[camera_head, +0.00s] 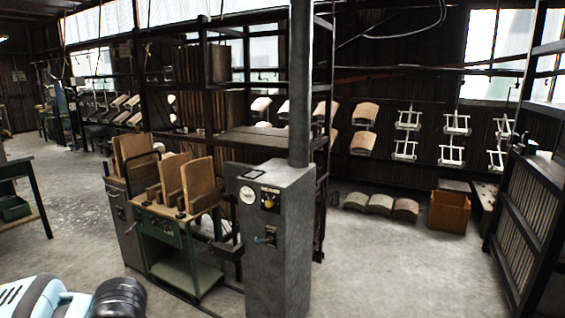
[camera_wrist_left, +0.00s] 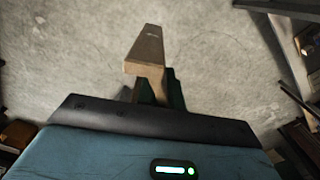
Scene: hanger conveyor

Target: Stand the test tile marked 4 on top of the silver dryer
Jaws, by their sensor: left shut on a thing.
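A grey metal cabinet (camera_head: 285,245) with a gauge, knobs and a tall pipe rising from its top stands in the middle of the head view; it looks like the silver dryer. A small dark square lies on its top. In the left wrist view my left gripper (camera_wrist_left: 154,88) is shut on a light wooden piece (camera_wrist_left: 147,48), which looks like the test tile. It points away from the gripper over the bare floor. A pale mark near its far end is too small to read. In the head view only part of my left arm shows, at the bottom left. My right gripper is not in view.
A green workbench (camera_head: 165,235) with upright wooden boards stands directly left of the cabinet. A dark rack stands behind it. The concrete floor in front is clear.

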